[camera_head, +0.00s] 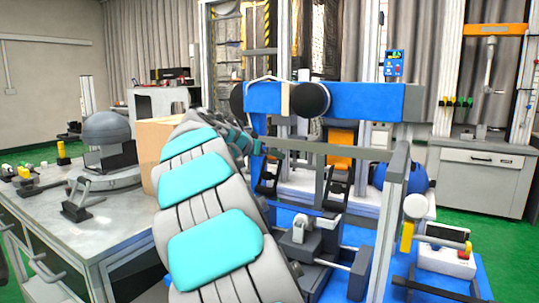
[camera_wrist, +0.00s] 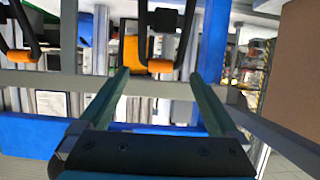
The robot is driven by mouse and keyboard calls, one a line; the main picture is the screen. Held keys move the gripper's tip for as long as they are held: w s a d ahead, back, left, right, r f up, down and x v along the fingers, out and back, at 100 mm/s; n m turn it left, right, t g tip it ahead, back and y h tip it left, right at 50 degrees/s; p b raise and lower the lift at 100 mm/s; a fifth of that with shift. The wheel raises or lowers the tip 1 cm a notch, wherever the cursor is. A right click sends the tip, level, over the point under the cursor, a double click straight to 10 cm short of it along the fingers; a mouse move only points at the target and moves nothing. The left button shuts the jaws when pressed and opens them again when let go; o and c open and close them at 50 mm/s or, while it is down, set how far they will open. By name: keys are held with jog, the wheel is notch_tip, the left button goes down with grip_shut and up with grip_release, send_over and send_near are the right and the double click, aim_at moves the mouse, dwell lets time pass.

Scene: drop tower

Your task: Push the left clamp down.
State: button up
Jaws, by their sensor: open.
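The left clamp (camera_head: 268,177) is a black lever frame on the drop tower, below the blue crossbeam. The right clamp (camera_head: 339,184) hangs beside it. In the wrist view, which looks turned over, a black clamp handle with an orange grip (camera_wrist: 160,65) shows between my fingertips in the picture, and I take it as the left clamp. Another such handle (camera_wrist: 20,55) is at the left edge. My gripper (camera_head: 255,146) is open and empty near the left clamp's top. Its two dark green fingers (camera_wrist: 160,77) are apart. Contact with the clamp cannot be told.
The blue crossbeam (camera_head: 365,100) with black round ends is just above my gripper. A grey horizontal bar (camera_head: 350,151) crosses in front of the clamps. A cardboard box (camera_head: 152,142) stands on the table at left, close to my arm.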

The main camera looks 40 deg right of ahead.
jog(key=shift+x, duration=1.3)
jog(key=shift+c, duration=0.4)
grip_shut()
